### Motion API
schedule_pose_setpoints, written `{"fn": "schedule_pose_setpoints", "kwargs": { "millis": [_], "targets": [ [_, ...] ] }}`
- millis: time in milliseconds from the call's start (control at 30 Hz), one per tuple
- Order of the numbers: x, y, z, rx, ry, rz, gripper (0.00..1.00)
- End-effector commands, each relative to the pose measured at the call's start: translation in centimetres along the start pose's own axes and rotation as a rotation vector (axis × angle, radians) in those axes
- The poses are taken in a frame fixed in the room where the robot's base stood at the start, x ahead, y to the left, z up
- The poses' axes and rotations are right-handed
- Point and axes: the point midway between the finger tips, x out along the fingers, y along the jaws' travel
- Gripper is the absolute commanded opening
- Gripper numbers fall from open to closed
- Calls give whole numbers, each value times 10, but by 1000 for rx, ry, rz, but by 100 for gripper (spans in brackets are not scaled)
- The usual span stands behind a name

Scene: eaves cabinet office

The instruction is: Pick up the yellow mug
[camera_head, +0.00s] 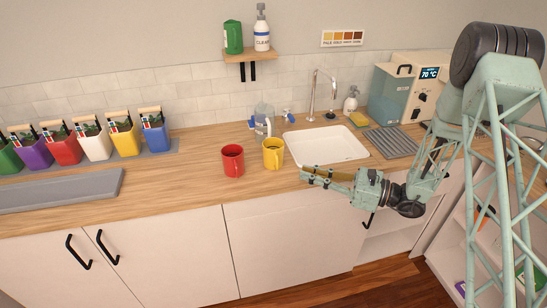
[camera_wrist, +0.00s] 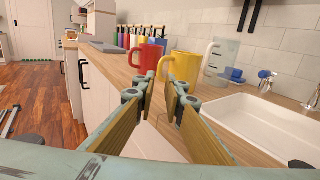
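The yellow mug (camera_head: 273,154) stands upright on the wooden counter, just left of the sink and right of the red mug (camera_head: 232,160). My gripper (camera_head: 304,174) is to the right of the yellow mug, near the counter's front edge, with its fingers pointing left toward the mugs. In the wrist view my gripper (camera_wrist: 161,78) has two separated fingers with nothing between them. The yellow mug (camera_wrist: 184,66) is ahead and a little right of the fingers, partly covered by the right finger. The red mug (camera_wrist: 146,60) is beyond it to the left.
A clear pitcher (camera_head: 263,122) stands behind the mugs, with the white sink (camera_head: 327,145) to the right. Several coloured containers (camera_head: 96,143) line the back left, behind a grey tray (camera_head: 60,190). The counter (camera_head: 185,175) left of the red mug is clear.

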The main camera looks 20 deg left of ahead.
Motion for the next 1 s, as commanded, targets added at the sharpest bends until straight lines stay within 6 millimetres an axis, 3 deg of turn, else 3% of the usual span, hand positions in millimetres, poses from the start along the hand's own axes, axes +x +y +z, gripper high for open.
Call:
{"fn": "schedule_pose_setpoints", "kwargs": {
  "millis": [500, 1000],
  "targets": [
    [55, 0, 0, -1, 0, 1, 10],
    [64, 0, 0, -1, 0, 0, 10]
  ]
}}
